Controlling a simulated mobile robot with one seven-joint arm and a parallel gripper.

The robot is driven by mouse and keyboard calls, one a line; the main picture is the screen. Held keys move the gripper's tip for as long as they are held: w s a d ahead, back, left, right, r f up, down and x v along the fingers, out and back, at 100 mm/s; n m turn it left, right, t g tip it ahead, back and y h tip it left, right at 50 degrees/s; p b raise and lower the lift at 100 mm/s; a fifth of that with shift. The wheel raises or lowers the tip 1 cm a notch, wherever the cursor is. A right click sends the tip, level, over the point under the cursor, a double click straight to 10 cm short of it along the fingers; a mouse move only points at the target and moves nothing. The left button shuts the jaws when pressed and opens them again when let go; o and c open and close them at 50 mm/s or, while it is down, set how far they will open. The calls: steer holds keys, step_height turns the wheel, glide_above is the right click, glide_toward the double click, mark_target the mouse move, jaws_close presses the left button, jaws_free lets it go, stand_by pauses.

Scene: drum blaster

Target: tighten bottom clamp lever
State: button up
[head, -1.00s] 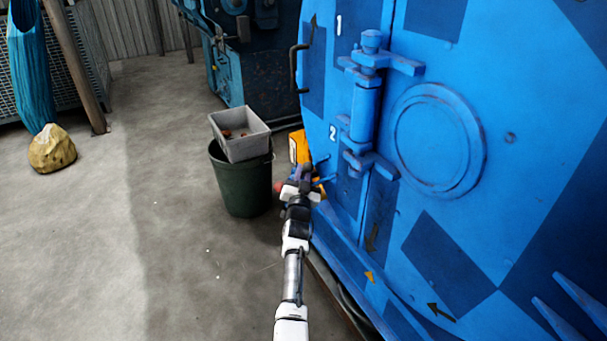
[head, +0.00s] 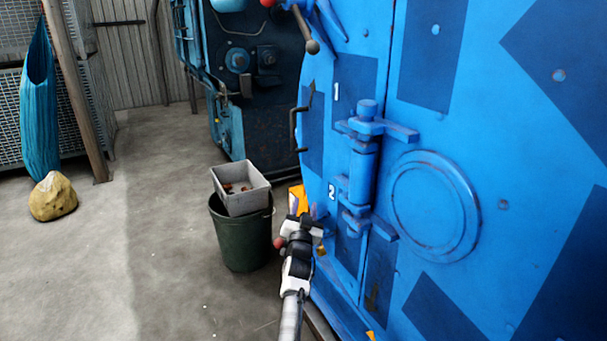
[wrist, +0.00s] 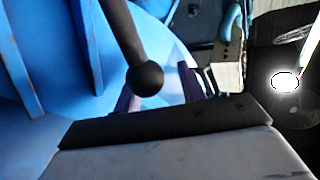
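The bottom clamp lever shows in the wrist view as a dark rod ending in a black ball knob (wrist: 145,79), close in front of my gripper. In the head view my gripper (head: 304,214) is beside the lower left edge of the blue drum door (head: 450,110), below the "2" label, and hides most of this lever. A small red knob (head: 278,242) shows just left of it. In the wrist view the two purple fingers of my gripper (wrist: 157,95) are apart, with the ball knob seen between them. I cannot tell whether they touch it.
An upper lever with a dark ball (head: 312,46) is at the door's top left. A black handle (head: 295,130) is on the door's edge. A green bin (head: 241,240) with a grey tray (head: 240,190) on top stands left of my gripper. Open concrete floor lies further left.

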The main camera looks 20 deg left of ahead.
step_height(320, 180, up, 12)
steer(key=p, duration=0.1)
steer(key=shift+a+f+p, duration=0.15)
steer(key=shift+a+p, duration=0.05)
steer(key=shift+p, duration=0.2)
steer(key=shift+s, duration=0.1)
